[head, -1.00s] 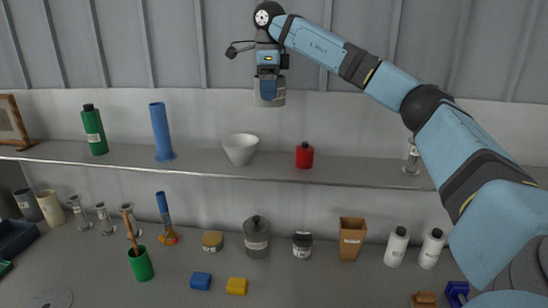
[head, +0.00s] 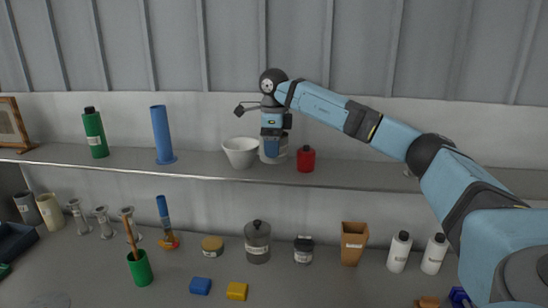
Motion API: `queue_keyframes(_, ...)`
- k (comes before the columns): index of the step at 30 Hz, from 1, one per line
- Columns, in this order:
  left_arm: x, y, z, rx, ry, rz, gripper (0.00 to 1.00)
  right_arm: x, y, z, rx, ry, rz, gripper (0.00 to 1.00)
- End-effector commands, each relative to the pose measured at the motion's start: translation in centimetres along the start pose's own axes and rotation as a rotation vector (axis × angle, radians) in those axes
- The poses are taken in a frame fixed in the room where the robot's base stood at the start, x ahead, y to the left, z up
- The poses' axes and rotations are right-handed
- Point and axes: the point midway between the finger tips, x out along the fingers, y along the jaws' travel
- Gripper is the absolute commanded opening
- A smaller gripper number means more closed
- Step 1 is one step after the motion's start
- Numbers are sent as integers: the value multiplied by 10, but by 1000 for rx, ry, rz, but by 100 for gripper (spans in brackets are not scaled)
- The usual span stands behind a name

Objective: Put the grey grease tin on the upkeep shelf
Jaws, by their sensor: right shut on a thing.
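The grey grease tin (head: 273,158) is at the shelf (head: 208,172), between a white bowl and a red bottle. My right gripper (head: 273,140) points down from above and is shut on the tin. The tin looks upright, with its bottom at or just above the shelf surface; I cannot tell whether it touches. The gripper hides its upper part. My left gripper is not in view.
The white bowl (head: 240,152) is close on the tin's left and the red bottle (head: 306,159) close on its right. A blue cylinder (head: 161,134) and a green bottle (head: 95,134) stand farther left. Jars, pots and bottles stand on the bench (head: 320,287) below.

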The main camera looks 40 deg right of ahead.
Motion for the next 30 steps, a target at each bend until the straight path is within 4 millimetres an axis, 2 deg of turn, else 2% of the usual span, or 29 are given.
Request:
queue_keyframes(9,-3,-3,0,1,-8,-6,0,40,0,0,-1,1,1,53)
queue_keyframes(20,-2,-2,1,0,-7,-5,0,45,0,0,-1,0,0,53)
queue_keyframes(21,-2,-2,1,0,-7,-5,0,46,0,0,-1,1,1,81)
queue_keyframes(24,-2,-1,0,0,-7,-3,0,45,0,0,-1,1,0,100)
queue_keyframes(30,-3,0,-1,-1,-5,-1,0,45,0,0,-1,0,0,100)
